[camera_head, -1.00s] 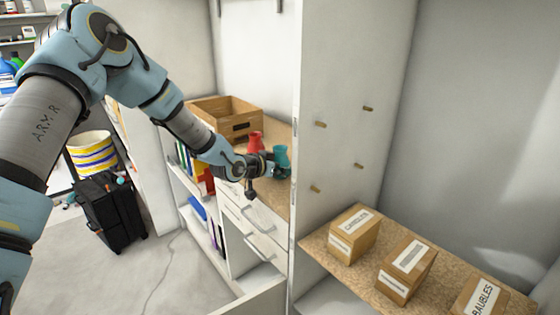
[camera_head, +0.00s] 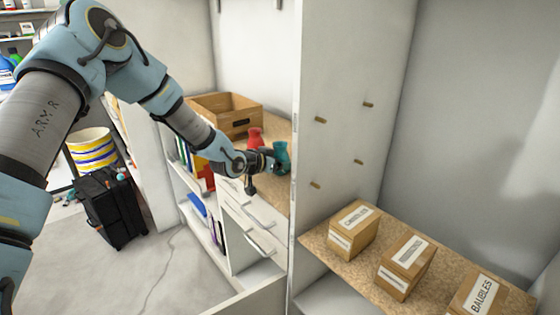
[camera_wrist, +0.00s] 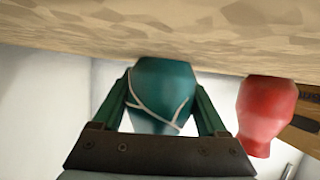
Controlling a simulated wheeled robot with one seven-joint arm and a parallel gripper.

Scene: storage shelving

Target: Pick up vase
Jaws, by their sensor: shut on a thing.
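A teal vase (camera_head: 282,156) with pale crack-like lines stands at the front of the cork-topped shelf in the head view. In the wrist view the teal vase (camera_wrist: 163,95) sits between the two fingers of my gripper (camera_wrist: 162,100), which is shut on its sides. The gripper (camera_head: 275,162) reaches it from the left in the head view. A red vase (camera_head: 255,138) stands just behind and left of it. The red vase (camera_wrist: 266,112) is to the right in the wrist view, apart from the fingers. I cannot tell whether the teal vase touches the shelf.
A wooden crate (camera_head: 226,116) stands behind the vases. A white upright panel (camera_head: 345,120) rises close to the right of the teal vase. Labelled boxes (camera_head: 405,265) stand on the right shelf. White drawers (camera_head: 250,225) are below the gripper.

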